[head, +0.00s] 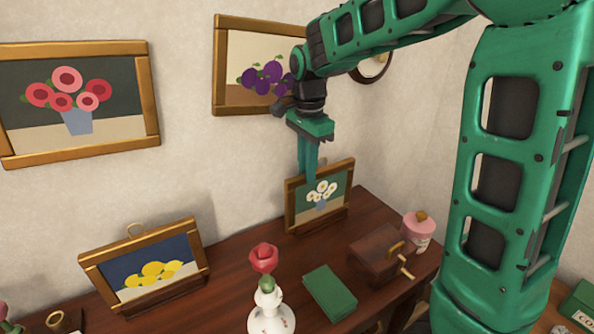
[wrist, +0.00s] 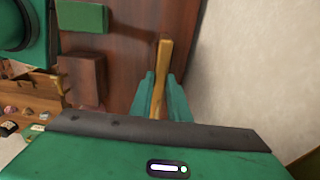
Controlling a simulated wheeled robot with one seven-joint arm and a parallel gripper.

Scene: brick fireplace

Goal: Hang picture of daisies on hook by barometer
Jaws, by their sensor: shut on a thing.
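The picture of daisies (head: 321,194) is a small wood-framed picture with white flowers on green. It stands on the dark wooden table against the wall, with a wooden strip along its lower front. My gripper (head: 309,176) points down from above and is shut on its top edge. In the wrist view the frame (wrist: 162,68) shows edge-on between the fingers of my gripper (wrist: 160,97). A round, wood-rimmed dial (head: 373,68), probably the barometer, is on the wall, partly behind my arm. I see no bare hook; my arm covers part of that wall.
Wall pictures of purple flowers (head: 262,75) and pink flowers (head: 75,98) hang to the left.

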